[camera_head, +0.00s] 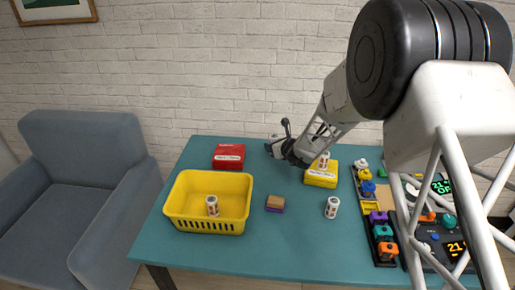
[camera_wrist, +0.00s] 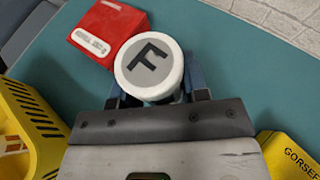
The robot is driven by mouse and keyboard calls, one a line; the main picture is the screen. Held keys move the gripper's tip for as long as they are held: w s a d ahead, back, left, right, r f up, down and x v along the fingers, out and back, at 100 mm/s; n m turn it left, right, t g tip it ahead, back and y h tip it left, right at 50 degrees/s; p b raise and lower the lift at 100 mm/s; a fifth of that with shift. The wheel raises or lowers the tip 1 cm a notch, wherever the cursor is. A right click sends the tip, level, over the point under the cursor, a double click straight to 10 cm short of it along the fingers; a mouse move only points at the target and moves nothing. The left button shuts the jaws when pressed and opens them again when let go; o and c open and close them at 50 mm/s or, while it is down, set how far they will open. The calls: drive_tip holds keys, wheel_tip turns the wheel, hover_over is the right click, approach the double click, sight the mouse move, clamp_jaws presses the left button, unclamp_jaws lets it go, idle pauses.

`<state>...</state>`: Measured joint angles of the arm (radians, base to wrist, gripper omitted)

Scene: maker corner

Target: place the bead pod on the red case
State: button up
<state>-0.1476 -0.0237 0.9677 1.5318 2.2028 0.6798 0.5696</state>
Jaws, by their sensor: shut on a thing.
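The red case (camera_head: 229,156) lies flat at the back left of the teal table, with a white label on its front. It also shows at the upper left of the wrist view (camera_wrist: 90,38), its top bare where visible. My gripper (camera_head: 279,149) is to the right of the red case. In the wrist view my gripper (camera_wrist: 158,98) is shut on a white round pod (camera_wrist: 148,66) with a black F on its grey lid. I take this as the bead pod; its contents are not visible. The pod overlaps the red case's right edge in that view.
A yellow basket (camera_head: 180,216) with a white pod (camera_head: 212,206) inside stands front left. A yellow case (camera_head: 320,180) bears another pod (camera_head: 324,160). A further pod (camera_head: 332,207) and a small brown-and-purple block (camera_head: 275,203) stand on the table. Coloured parts line a rack (camera_head: 385,250) at right.

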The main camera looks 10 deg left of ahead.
drive_tip(key=a+r+n+g+y, duration=0.1)
drive_tip(key=a+r+n+g, duration=0.1)
drive_tip(key=a, duration=0.6)
drive_tip(key=a+r+n+g+y, duration=0.2)
drive_tip(key=a+r+n+g, duration=0.1)
drive_tip(key=a, duration=0.5)
drive_tip(key=shift+w+a, duration=0.4)
drive_tip(key=shift+r, duration=0.1)
hover_over(234, 156)
drive_tip(key=shift+s+f, duration=0.1)
drive_tip(key=shift+f, duration=3.05)
drive_tip(key=shift+f, duration=1.85)
drive_tip(key=shift+f, duration=0.2)
